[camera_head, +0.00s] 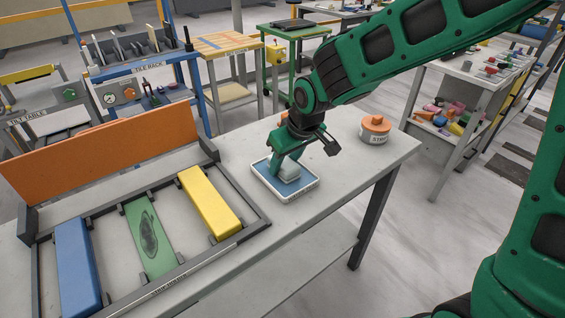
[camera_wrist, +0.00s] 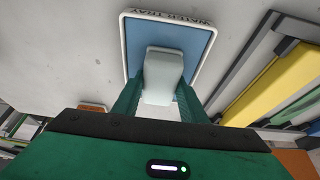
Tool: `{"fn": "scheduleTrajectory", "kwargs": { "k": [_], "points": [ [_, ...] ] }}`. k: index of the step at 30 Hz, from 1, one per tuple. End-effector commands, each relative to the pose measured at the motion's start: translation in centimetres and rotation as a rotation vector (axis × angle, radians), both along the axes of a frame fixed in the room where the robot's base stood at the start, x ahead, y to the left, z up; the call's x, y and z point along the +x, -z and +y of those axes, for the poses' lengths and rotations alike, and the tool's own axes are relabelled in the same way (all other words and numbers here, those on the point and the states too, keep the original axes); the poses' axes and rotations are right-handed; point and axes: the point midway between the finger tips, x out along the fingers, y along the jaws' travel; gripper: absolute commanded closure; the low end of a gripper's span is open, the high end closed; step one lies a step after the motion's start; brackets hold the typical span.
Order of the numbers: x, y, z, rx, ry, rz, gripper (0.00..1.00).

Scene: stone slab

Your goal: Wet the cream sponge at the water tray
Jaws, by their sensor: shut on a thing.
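The water tray (camera_head: 300,191) is a shallow white-rimmed tray with a blue inside, standing on the grey table. In the wrist view its rim (camera_wrist: 127,30) and the label "WATER TRAY" show at the top. The sponge (camera_head: 290,171) looks pale grey-white and is between the fingers of my gripper (camera_head: 283,167), inside the tray's outline. In the wrist view the sponge (camera_wrist: 163,75) sits between the two green fingertips (camera_wrist: 163,95), over the blue. My gripper points down and is shut on the sponge. I cannot tell whether the sponge touches the tray floor.
Left on the table is a dark frame (camera_head: 262,215) with blue (camera_head: 76,265), stained green (camera_head: 148,238) and yellow (camera_head: 209,203) slabs, backed by an orange board (camera_head: 100,160). An orange-lidded round container (camera_head: 375,130) stands right of the tray.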

Motion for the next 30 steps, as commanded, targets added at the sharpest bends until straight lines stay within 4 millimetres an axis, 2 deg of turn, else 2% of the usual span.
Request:
{"fn": "scheduleTrajectory", "kwargs": {
  "k": [30],
  "points": [
    [0.1,-6.8,0.0,0.001,0.000,-0.004,0.79]
  ]
}}
